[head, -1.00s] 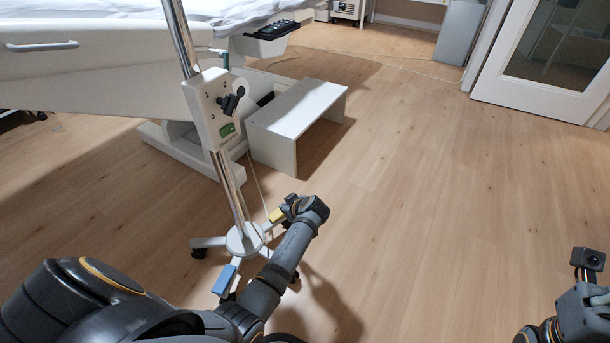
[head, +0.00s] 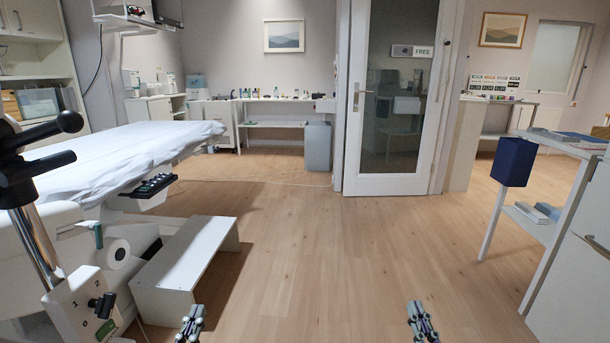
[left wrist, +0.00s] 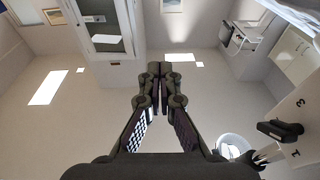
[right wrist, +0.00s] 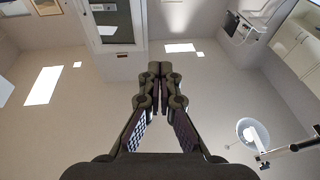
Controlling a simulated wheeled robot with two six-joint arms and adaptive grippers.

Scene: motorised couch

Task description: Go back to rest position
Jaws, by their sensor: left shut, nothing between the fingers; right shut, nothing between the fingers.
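My left gripper (head: 190,322) is low in the head view, in front of the white step's near end. It is shut and empty, and its fingertips meet in the left wrist view (left wrist: 160,72). My right gripper (head: 423,320) is low and right of centre in the head view, over bare floor. It is also shut and empty in the right wrist view (right wrist: 160,72). Both grippers point forward, side by side and well apart. Only their front ends show in the head view.
At the left stand a pole with a switch box (head: 82,305), the couch (head: 120,155) and a white step (head: 190,262). A shelf unit (head: 522,230) with a blue box (head: 513,162) stands at the right. The floor (head: 330,240) between is clear. A glass door (head: 393,100) is behind.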

